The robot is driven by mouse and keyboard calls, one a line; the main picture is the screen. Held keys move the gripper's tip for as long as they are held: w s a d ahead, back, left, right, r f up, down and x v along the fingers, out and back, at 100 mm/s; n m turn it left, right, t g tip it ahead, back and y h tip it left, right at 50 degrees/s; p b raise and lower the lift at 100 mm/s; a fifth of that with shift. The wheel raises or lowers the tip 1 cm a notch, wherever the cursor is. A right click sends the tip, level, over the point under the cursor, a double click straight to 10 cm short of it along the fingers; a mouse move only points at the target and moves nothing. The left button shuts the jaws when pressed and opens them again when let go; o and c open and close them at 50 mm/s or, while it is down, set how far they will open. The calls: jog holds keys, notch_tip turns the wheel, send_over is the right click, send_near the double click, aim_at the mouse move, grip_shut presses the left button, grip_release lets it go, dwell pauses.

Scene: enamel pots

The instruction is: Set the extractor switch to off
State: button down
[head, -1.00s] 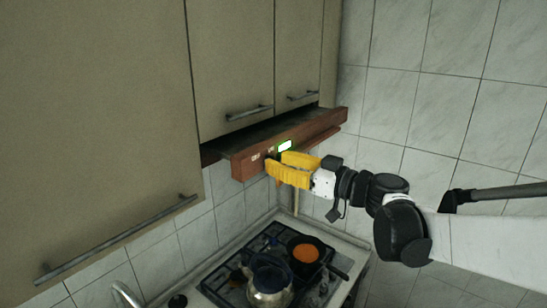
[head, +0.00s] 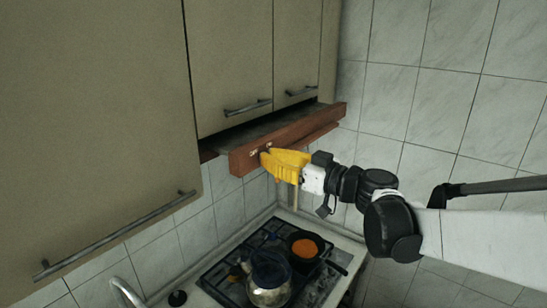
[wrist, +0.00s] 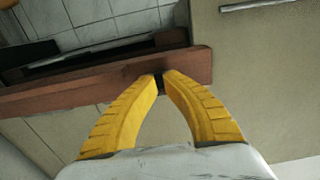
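The extractor hood (head: 300,127) is a reddish-brown wooden-fronted unit under the wall cabinets in the head view. Small pale switch plates (head: 254,155) sit near the left end of its front. My yellow gripper (head: 263,156) reaches in from the right, its tips at the front beside these plates. In the wrist view, the two fingers of my gripper (wrist: 161,78) converge until the tips nearly meet at the brown hood front (wrist: 90,92). A small dark patch shows between the tips; I cannot tell whether it is a switch or shadow. The switch's position cannot be read.
Below the hood is a stove (head: 230,285) with a kettle (head: 268,280) and a pan with orange contents (head: 305,250). Cabinets with bar handles (head: 118,236) flank the hood at left and above. The tiled wall (head: 440,100) is bare on the right.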

jog(key=shift+s+a, duration=0.35)
jog(key=shift+s, duration=0.2)
jog(key=c, duration=1.5)
grip_release()
jog(key=shift+w, duration=0.1)
jog(key=v, duration=1.2)
